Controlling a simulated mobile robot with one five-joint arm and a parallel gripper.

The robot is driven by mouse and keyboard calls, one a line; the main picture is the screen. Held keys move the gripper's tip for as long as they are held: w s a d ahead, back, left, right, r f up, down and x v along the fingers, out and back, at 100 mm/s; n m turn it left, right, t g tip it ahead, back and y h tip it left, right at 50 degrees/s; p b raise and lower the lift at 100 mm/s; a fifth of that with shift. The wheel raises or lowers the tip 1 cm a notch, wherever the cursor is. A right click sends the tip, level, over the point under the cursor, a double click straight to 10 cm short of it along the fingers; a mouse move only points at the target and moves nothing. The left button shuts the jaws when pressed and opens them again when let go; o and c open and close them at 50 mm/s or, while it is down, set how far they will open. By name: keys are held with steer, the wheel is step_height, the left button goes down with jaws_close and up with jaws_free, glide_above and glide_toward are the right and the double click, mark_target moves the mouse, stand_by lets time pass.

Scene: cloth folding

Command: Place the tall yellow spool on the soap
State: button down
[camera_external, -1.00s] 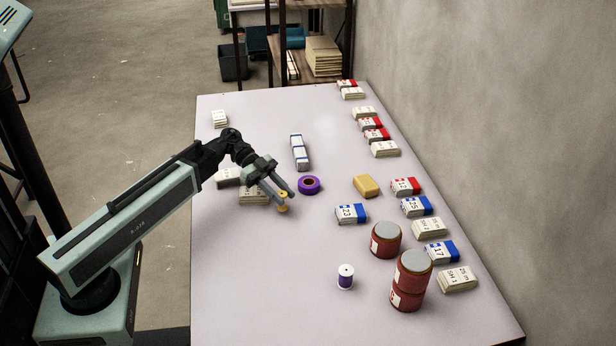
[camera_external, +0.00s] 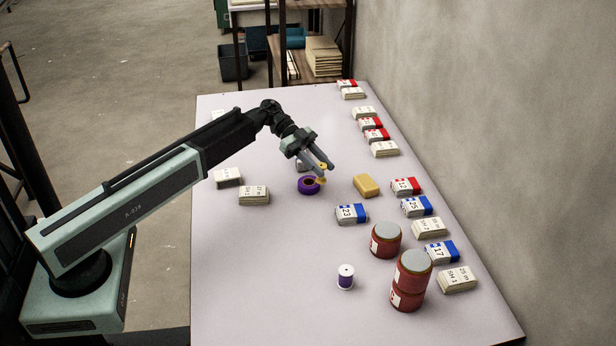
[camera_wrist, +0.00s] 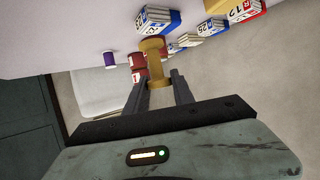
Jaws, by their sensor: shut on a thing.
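The tall yellow spool (camera_wrist: 152,60) is between the fingertips of my gripper (camera_external: 322,170), which is shut on it and holds it above the table. In the external view the spool (camera_external: 322,178) is small and partly hidden by the fingers, in front of the purple tape roll. The soap (camera_external: 367,186), a yellow block, lies on the table a little to the right of my gripper. In the wrist view a yellow piece, likely the soap (camera_wrist: 215,5), shows at the top edge.
A purple tape roll (camera_external: 308,186) lies just below my gripper. A blue-and-white box (camera_external: 351,214) lies in front of the soap, and a red-and-white box (camera_external: 405,187) right of it. Red cans (camera_external: 386,240) and a purple spool (camera_external: 346,277) stand nearer the front. The table's left front is clear.

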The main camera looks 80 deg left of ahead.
steer(key=shift+w+d+f, duration=0.1)
steer(key=shift+w+d, duration=0.1)
steer(key=shift+d, duration=0.3)
steer(key=shift+w+d+f, duration=0.1)
steer(key=shift+w+d, duration=0.1)
steer(key=shift+d, duration=0.25)
steer(key=b, duration=0.2)
glide_above(366, 182)
steer(key=shift+s+f, duration=0.1)
steer(key=shift+f, duration=0.55)
step_height(366, 182, down, 4)
steer(key=b, duration=0.3)
steer(key=shift+a, duration=0.1)
steer(key=shift+r, duration=0.2)
steer(key=shift+f, duration=0.15)
steer(key=c, duration=1.1)
jaws_free()
